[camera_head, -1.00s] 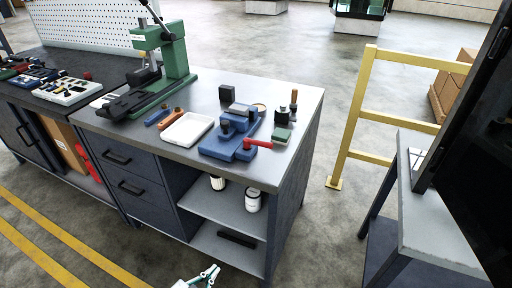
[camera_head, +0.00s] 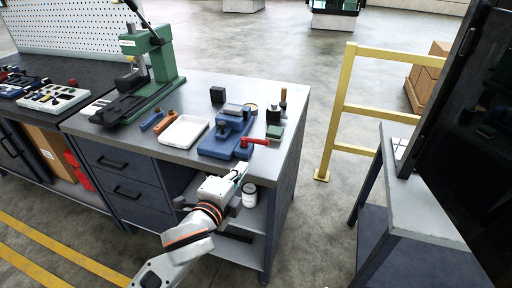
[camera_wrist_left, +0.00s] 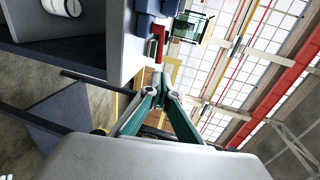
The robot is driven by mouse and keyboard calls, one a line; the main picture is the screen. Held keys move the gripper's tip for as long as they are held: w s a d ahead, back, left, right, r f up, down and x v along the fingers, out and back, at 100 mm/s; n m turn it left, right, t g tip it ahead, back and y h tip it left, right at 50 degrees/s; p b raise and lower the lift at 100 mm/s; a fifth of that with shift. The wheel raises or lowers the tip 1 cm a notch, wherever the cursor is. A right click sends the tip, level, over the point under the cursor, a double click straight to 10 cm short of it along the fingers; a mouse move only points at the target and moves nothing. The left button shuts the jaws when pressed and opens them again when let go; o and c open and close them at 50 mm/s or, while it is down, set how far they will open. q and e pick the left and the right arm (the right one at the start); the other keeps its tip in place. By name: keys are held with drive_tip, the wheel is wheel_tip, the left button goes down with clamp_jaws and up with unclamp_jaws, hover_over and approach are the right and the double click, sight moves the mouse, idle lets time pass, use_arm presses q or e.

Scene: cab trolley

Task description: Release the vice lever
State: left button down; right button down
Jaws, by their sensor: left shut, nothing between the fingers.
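The blue vice (camera_head: 226,138) sits on the grey bench top near its front right edge, and part of it shows in the wrist view (camera_wrist_left: 150,20). Its red lever (camera_head: 256,141) points right in the head view. The lever also shows in the wrist view (camera_wrist_left: 158,38), beyond my fingertips. My left gripper (camera_head: 239,173) is shut and empty, in front of the bench edge, below and slightly left of the lever. Its green fingers meet at the tips in the wrist view (camera_wrist_left: 161,78). They appear apart from the lever. My right gripper is not in view.
A white tray (camera_head: 182,132) and a green press (camera_head: 155,70) stand left of the vice. Small dark blocks and a wooden-handled tool (camera_head: 283,100) stand behind and right. A white jar (camera_head: 249,195) is on the shelf below. A yellow rail (camera_head: 335,120) stands right.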

sight(261, 143)
use_arm(q)
drive_tip(key=b+x, duration=0.1)
drive_tip(key=x, duration=1.3)
drive_tip(key=shift+f, duration=0.1)
drive_tip(key=shift+w, duration=0.1)
